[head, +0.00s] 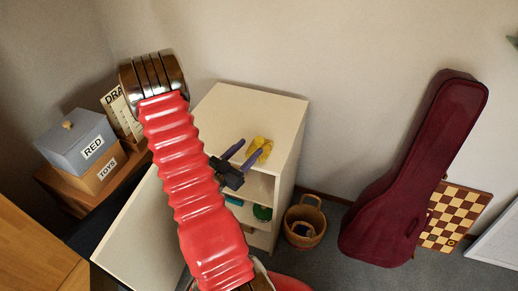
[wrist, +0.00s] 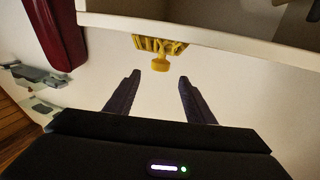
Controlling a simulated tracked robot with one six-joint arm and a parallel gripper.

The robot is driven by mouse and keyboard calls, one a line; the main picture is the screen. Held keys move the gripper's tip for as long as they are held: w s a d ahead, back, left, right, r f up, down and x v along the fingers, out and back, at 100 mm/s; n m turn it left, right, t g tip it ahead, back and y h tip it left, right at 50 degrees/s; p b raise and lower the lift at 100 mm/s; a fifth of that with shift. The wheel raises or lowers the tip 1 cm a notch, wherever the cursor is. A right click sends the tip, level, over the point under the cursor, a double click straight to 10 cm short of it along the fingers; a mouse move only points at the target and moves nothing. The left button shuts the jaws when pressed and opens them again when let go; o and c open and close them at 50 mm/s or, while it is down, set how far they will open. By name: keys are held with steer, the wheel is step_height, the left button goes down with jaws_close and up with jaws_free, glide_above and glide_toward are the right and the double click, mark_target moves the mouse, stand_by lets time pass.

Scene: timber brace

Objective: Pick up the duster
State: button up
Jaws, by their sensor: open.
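The yellow duster (head: 265,146) lies on top of the cream cabinet (head: 240,105) in the head view. In the wrist view the duster (wrist: 160,46) has a ruffled head and a short rounded stub pointing towards me. My gripper (head: 252,147) is open, its two dark fingers pointing at the duster and partly overlapping it in the head view. In the wrist view my gripper (wrist: 160,77) is empty, and the stub sits just beyond the fingertips, roughly centred between them. I cannot tell whether a finger touches it.
The cabinet's door stands open, with items on its shelves. A wicker basket (head: 304,222), a maroon instrument case (head: 415,175) and a chessboard (head: 454,215) are to the right. A grey box marked RED (head: 75,140) sits on a TOYS box (head: 104,170) at left.

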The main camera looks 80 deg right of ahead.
mark_target(257, 141)
steer(key=shift+x, duration=2.9)
steer(key=shift+x, duration=2.55)
steer(key=shift+s+f, duration=0.1)
steer(key=shift+f, duration=0.1)
steer(key=shift+c, duration=0.4)
jaws_close()
step_height(257, 141, up, 10)
